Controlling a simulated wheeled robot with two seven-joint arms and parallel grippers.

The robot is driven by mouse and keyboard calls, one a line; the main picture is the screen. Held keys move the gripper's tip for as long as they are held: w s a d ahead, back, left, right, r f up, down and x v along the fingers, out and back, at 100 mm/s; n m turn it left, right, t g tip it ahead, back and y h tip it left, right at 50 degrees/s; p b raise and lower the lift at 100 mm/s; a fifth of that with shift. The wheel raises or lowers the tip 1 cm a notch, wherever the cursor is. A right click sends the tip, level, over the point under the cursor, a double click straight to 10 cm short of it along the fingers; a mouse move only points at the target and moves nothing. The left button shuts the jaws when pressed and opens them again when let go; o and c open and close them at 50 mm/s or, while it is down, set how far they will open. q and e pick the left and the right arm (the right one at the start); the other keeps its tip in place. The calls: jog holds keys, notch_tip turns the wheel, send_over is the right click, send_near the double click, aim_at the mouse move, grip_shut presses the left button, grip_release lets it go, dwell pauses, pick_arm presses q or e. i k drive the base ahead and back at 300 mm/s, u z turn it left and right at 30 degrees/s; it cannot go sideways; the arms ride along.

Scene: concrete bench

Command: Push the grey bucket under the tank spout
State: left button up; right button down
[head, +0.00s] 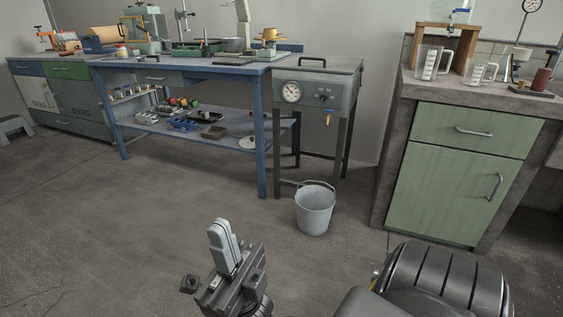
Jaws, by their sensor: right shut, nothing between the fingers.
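The grey bucket (315,212) stands upright on the floor, its thin handle up at the rim's back. The grey tank (317,91) stands on dark legs behind it, with a dial and a yellow spout (328,117) on its front. The bucket is below the spout in the picture and appears nearer to me than the tank's front legs. My right gripper (222,237) is in front of the bucket and to its left, fingers together, empty, pointing up in the picture. It is apart from the bucket. My left gripper is not in view.
A blue workbench (187,77) with a loaded lower shelf stands left of the tank. A green cabinet (461,170) under a concrete top stands to the right. A low crossbar (300,184) joins the tank's legs behind the bucket. The floor left of the bucket is clear.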

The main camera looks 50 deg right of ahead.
aim_at(314, 203)
jog(key=u, duration=0.2)
jog(key=i, duration=1.8)
jog(key=z, duration=0.55)
jog(key=i, duration=1)
jog(key=z, duration=1.45)
jog(key=i, duration=0.75)
jog(key=z, duration=0.55)
